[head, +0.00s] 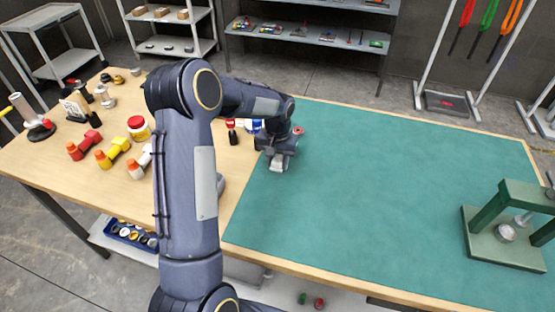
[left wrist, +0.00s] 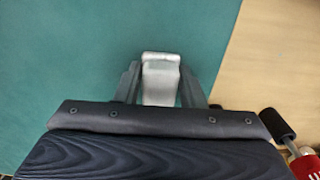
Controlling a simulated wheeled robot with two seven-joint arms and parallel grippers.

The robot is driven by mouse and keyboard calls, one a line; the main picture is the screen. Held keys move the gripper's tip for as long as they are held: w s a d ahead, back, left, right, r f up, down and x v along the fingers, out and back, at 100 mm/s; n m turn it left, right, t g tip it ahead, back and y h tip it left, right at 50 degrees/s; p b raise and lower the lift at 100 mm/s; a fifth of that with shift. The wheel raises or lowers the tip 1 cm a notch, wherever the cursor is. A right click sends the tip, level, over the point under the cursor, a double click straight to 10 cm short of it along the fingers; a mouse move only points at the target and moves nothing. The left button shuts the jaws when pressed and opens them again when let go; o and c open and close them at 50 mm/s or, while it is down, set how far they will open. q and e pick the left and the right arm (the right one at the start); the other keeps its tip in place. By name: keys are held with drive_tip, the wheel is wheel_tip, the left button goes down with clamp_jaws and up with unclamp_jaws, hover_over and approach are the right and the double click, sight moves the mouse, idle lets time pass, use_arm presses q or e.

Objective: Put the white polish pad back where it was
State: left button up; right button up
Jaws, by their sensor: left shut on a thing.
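My left gripper (head: 280,158) is over the left edge of the green mat (head: 370,190). It is shut on the white polish pad (left wrist: 160,78), a pale, block-like thing held between the two fingers in the left wrist view. The pad (head: 278,165) also shows small at the fingertips in the head view. The mat lies beneath the pad; I cannot tell whether the pad touches it. My right gripper is not in view.
On the bare wood at left stand red (head: 84,146), yellow (head: 112,153) and white bottles and a red-lidded jar (head: 138,128). A green press (head: 505,230) stands at right. The mat's middle is clear.

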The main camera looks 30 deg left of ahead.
sight(278, 159)
use_arm(q)
drive_tip(key=shift+f, duration=0.15)
drive_tip(key=o, duration=0.9)
wheel_tip(278, 159, up, 12)
drive_tip(key=s+d+r+t+h, duration=0.1)
drive_tip(key=s+d+r, duration=0.1)
drive_tip(key=s+r, duration=0.35)
drive_tip(key=s+d+r+t+h, duration=0.1)
drive_tip(key=s+d+r+t, duration=0.1)
drive_tip(key=s, duration=0.6)
drive_tip(key=s+d+f+t, duration=0.1)
drive_tip(key=s+d, duration=0.1)
drive_tip(key=s, duration=0.3)
drive_tip(key=s+d+f+h, duration=0.1)
drive_tip(key=s+d, duration=0.2)
drive_tip(key=s, duration=0.2)
drive_tip(key=s+d+f+m+t, duration=0.1)
drive_tip(key=s+d+f, duration=0.1)
drive_tip(key=s, duration=0.3)
drive_tip(key=shift+s+d+t+h+b, duration=0.1)
drive_tip(key=shift+d+t+h+b, duration=0.2)
drive_tip(key=shift+h+b, duration=0.1)
